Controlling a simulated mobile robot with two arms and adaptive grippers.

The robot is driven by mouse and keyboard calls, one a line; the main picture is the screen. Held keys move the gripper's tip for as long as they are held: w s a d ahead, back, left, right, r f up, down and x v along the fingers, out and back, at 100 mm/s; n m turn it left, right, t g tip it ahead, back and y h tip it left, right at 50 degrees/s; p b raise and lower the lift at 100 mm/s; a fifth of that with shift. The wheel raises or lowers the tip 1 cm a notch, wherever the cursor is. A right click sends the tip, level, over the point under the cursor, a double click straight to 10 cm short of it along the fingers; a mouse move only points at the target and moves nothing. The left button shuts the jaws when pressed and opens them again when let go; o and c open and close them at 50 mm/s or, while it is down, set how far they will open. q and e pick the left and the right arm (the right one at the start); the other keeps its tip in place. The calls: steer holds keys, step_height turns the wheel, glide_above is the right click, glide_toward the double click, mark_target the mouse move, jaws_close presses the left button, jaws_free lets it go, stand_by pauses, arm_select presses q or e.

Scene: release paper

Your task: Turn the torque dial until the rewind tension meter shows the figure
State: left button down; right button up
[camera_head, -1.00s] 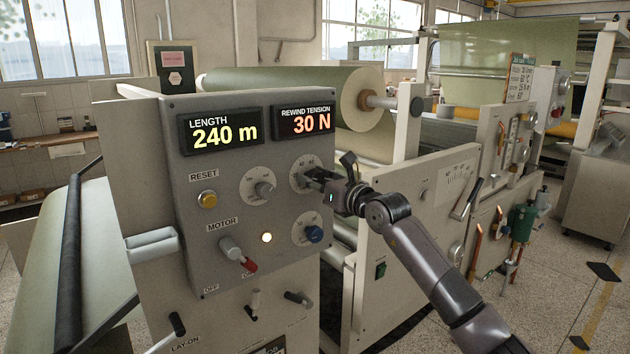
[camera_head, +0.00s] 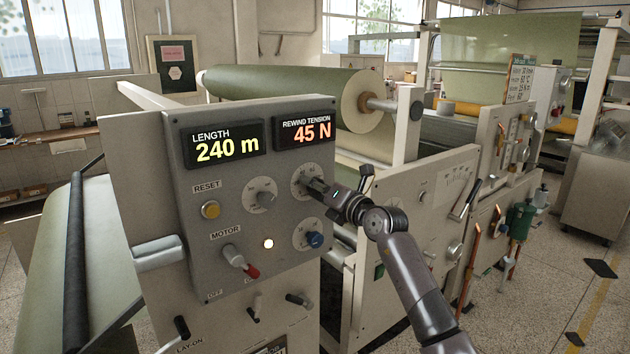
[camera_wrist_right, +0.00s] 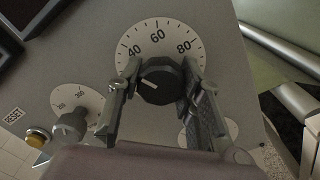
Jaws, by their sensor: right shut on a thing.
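The torque dial is a black knob (camera_wrist_right: 157,82) on a white scale plate marked 40, 60 and 80, in the right wrist view. In the head view its scale plate (camera_head: 301,177) sits at the panel's upper right. My right gripper (camera_wrist_right: 160,90) is shut on the knob, one finger on each side, and hides most of it in the head view, where the gripper (camera_head: 322,188) also shows. The rewind tension meter (camera_head: 303,131) reads 45 N in orange digits. My left gripper is not in view.
The length display (camera_head: 224,145) reads 240 m. Close to the dial are a grey knob (camera_head: 264,199), a blue knob (camera_head: 315,239), a yellow reset button (camera_head: 210,210) and a red-tipped motor switch (camera_head: 240,262). A lit lamp (camera_head: 268,244) sits between them.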

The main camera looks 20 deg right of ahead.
steer(key=shift+m, duration=0.3)
steer(key=o, duration=1.2)
steer(key=shift+s, duration=0.15)
steer(key=v, duration=1.1)
steer(key=shift+s+d, duration=0.15)
steer(key=shift+s, duration=0.25)
